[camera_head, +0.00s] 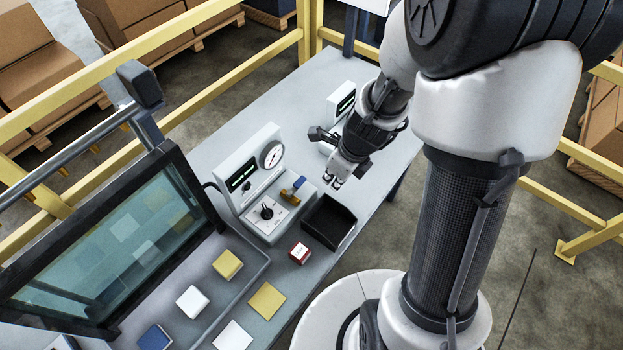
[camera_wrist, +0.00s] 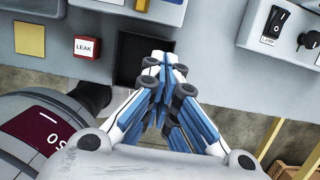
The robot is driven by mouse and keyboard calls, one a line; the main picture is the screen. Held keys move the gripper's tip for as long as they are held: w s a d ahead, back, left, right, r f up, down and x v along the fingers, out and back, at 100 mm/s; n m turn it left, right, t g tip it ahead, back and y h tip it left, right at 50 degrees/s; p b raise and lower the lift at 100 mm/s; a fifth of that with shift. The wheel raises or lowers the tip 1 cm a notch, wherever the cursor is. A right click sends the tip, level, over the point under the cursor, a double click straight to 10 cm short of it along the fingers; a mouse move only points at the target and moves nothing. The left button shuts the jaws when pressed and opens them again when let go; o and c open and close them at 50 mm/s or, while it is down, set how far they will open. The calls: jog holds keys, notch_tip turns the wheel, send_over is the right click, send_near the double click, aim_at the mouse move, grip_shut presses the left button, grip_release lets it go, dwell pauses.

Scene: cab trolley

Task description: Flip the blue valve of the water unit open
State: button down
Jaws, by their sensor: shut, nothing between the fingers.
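The water unit (camera_head: 245,165) is a pale box with a green display, a round gauge and a black knob, on the grey table. Its blue valve handle (camera_head: 299,183) sits on a brass fitting at the unit's right side, tilted in the picture. I cannot tell its exact setting. In the wrist view the unit (camera_wrist: 112,13) shows only partly along the top edge, and the valve is mostly cut off. My gripper (camera_head: 335,183) is to the right of the valve, above the table and apart from it. In the wrist view my gripper (camera_wrist: 163,62) is shut and empty.
A black open tray (camera_head: 346,235) lies below my gripper. A red-and-white LEAK cube (camera_head: 299,253) is beside it. Another unit (camera_head: 341,103) with a switch stands behind my gripper. A dark-framed screen (camera_head: 190,170) is at left. Yellow rails (camera_head: 270,50) surround the table.

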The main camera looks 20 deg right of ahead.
aim_at(296, 186)
jog(key=b+x, duration=0.7)
jog(key=x, duration=0.3)
jog(key=shift+f, duration=0.4)
jog(key=w+a, duration=0.2)
jog(key=w, duration=0.1)
jog(key=shift+w+a+r+p, duration=0.2)
jog(key=shift+r+p, duration=0.2)
